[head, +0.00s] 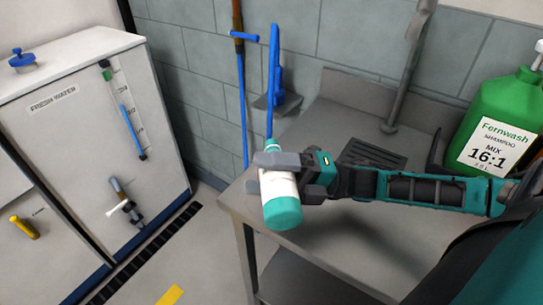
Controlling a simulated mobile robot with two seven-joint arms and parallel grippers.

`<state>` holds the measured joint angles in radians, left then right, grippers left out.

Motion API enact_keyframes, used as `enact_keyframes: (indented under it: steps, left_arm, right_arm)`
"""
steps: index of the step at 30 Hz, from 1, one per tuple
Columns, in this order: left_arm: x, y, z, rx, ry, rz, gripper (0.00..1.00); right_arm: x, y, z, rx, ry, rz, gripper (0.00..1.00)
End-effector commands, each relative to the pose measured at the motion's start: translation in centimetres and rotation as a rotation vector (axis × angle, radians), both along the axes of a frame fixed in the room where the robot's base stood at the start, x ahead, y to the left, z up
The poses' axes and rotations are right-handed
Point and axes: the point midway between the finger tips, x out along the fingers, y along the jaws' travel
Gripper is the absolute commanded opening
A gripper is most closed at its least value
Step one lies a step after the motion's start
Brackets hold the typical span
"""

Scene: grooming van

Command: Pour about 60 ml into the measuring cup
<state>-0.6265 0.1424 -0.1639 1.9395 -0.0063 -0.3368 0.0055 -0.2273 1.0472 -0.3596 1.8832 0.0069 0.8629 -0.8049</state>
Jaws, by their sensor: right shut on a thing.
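A small teal bottle with a white label (281,196) is held in my right gripper (270,172) over the left front edge of the grey metal table. The right gripper is shut around the bottle's middle, and its fingers and palm hide part of the label. The bottle is tilted, with its wide teal end toward me and its narrower end away, above the fingers. No liquid is seen coming from it. No measuring cup shows in this view. My left gripper does not show.
A large green Fernwash shampoo jug (492,122) stands on the table (335,240) at the right. A drain grate (372,154) is set in the tabletop. A white fresh water tank (75,120) stands at the left, with a tap (125,207). Blue-handled tools (272,85) lean at the wall.

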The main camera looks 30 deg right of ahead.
Motion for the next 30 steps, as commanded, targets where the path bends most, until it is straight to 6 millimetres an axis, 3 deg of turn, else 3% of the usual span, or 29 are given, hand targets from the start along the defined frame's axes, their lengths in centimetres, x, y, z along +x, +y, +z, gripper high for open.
enact_keyframes:
  steps: [30]
  left_arm:
    - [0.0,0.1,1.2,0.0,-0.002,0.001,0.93]
  right_arm:
    - [-0.3,0.2,0.6,0.033,0.059,0.0,0.28]
